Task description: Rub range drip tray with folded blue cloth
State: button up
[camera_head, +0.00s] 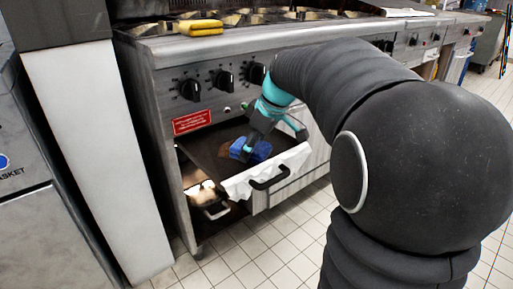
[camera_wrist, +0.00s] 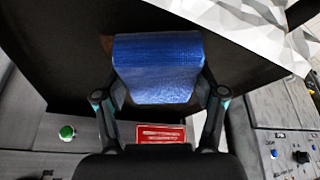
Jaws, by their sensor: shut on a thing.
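The range drip tray (camera_head: 209,142) is a dark, flat tray pulled out below the range's knob panel. A brownish patch (camera_head: 224,150) shows on it, left of the cloth. The folded blue cloth (camera_head: 262,151) is over the tray, and it also shows in the wrist view (camera_wrist: 158,68). My gripper (camera_head: 247,148) points down over the tray and is shut on the cloth, with one finger at each side of it in the wrist view (camera_wrist: 160,98). I cannot tell for sure whether the cloth touches the tray. The dark tray surface (camera_wrist: 70,45) fills much of the wrist view.
A yellow sponge-like thing (camera_head: 200,27) lies on the range top. Black knobs (camera_head: 190,89) and a red label (camera_head: 192,122) are above the tray. Tiled floor is clear in front.

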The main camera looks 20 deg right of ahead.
aim_at(243, 138)
jog(key=shift+w+a+f+p, duration=0.1)
jog(key=shift+w+a+p, duration=0.15)
jog(key=shift+w, duration=0.45)
jog(key=shift+w+a+r+p, duration=0.1)
jog(key=shift+w+a+p, duration=0.1)
jog(key=shift+w, duration=0.45)
jog(key=shift+w+a+f+p, duration=0.1)
jog(key=shift+w+a+p, duration=0.15)
jog(key=shift+w, duration=0.45)
